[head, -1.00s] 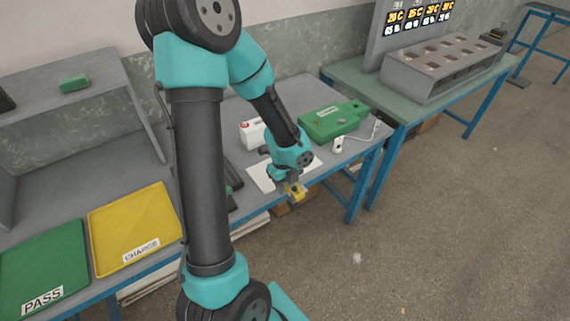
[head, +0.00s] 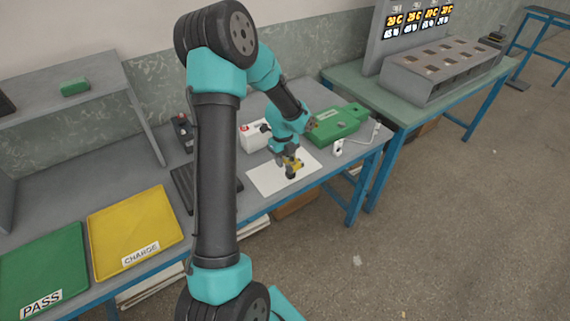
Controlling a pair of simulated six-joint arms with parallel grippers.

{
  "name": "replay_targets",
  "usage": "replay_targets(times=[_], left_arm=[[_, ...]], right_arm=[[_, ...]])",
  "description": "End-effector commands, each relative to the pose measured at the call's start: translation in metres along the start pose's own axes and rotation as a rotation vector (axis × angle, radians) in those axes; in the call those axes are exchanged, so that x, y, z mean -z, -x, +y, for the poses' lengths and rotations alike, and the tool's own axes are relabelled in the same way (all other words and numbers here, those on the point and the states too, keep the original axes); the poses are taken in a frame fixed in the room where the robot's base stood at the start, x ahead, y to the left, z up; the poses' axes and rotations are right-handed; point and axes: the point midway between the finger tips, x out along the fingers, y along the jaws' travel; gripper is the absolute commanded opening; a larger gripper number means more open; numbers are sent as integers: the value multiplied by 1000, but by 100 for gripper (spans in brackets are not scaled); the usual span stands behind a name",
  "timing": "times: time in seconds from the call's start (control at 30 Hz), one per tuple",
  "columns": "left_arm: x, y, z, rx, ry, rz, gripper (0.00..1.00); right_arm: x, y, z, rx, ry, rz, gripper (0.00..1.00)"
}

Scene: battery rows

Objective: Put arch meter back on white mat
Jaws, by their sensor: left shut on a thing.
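The white mat (head: 268,181) lies flat near the front edge of the grey bench. My left gripper (head: 291,168) is above the right part of the mat. It is shut on a small yellow and dark device, the arch meter (head: 293,165). The meter's dark lower end is over the mat; I cannot tell whether it touches it. The gripper hides part of the meter. My right gripper does not show.
A white box with a red cap (head: 252,137) and a green case (head: 337,125) stand behind the mat. A small white device (head: 338,147) with a cable is to the right. A dark tray (head: 183,188), yellow CHARGE tray (head: 130,222) and green PASS tray (head: 45,265) lie left.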

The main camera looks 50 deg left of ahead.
Motion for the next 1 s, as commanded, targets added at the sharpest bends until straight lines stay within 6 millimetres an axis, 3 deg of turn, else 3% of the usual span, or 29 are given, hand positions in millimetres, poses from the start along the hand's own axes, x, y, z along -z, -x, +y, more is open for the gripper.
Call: replay_targets(times=[0.23, 0.5, 0.9, 0.93, 1.0], left_arm=[[-8, 0, -5, 1, 0, -1, 4], [-11, -33, -4, -1, 0, 0, 4], [-12, -37, -5, 0, 0, 0, 4], [-12, -38, -5, 0, 0, 0, 43], [-12, -38, -5, 0, 0, 0, 50]], right_arm=[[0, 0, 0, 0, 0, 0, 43], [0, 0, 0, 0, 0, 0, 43], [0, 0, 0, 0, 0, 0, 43], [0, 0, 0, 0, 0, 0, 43], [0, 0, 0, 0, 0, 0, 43]])
